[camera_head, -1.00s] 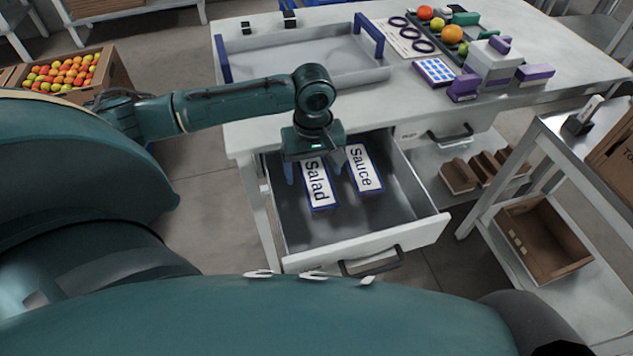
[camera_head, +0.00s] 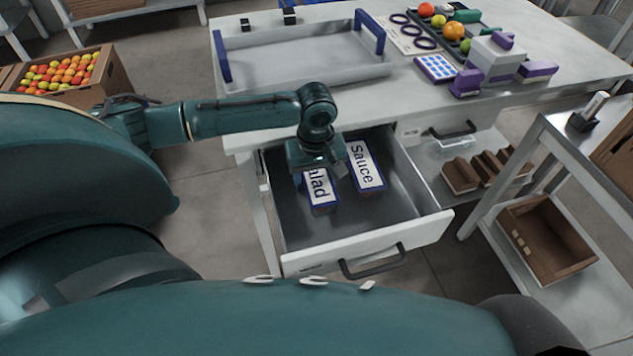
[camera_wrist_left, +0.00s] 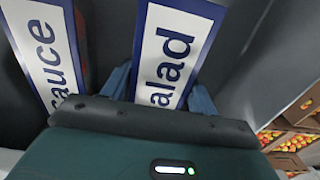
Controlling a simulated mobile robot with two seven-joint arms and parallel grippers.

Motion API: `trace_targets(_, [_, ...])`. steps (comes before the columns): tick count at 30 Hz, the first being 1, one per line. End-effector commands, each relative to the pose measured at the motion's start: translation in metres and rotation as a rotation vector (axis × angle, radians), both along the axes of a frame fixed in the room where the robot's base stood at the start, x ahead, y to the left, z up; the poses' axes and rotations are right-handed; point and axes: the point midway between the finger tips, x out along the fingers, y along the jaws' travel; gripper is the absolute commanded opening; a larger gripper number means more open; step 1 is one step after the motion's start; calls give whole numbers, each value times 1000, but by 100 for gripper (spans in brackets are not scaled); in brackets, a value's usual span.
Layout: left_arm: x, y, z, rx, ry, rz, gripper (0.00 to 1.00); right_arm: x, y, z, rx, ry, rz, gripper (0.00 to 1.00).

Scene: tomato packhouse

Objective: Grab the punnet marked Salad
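The punnet marked Salad (camera_head: 321,194) lies in the open drawer (camera_head: 415,233), its label partly covered by my left gripper (camera_head: 320,176) in the head view. The punnet marked Sauce (camera_head: 365,165) lies beside it on the right. In the left wrist view, the blue fingers of my left gripper (camera_wrist_left: 160,92) are apart, one on each side of the Salad punnet (camera_wrist_left: 178,45). A narrow gap seems to show on the left side; contact is hard to tell. The Sauce punnet (camera_wrist_left: 45,50) shows at left there. My right gripper is not in view.
The drawer sits under a white table (camera_head: 420,110). A grey tray with blue handles (camera_head: 305,62) stands above it. The drawer's right and front floor is bare. A metal cart (camera_head: 560,140) with a brown box (camera_head: 540,240) stands at right.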

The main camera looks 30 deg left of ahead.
Motion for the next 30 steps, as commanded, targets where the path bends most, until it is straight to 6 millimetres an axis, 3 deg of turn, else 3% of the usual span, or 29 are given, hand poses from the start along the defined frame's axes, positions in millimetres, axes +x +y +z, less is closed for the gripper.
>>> trace_targets(11, [0, 0, 1, -1, -1, 0, 29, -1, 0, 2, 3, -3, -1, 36])
trace_targets(17, [0, 0, 1, -1, -1, 0, 29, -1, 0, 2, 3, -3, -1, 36])
trace_targets(23, [-1, -2, 16, -3, 0, -1, 29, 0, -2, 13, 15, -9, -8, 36])
trace_targets(30, [-27, -34, 20, -4, -3, -2, 29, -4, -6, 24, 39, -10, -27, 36])
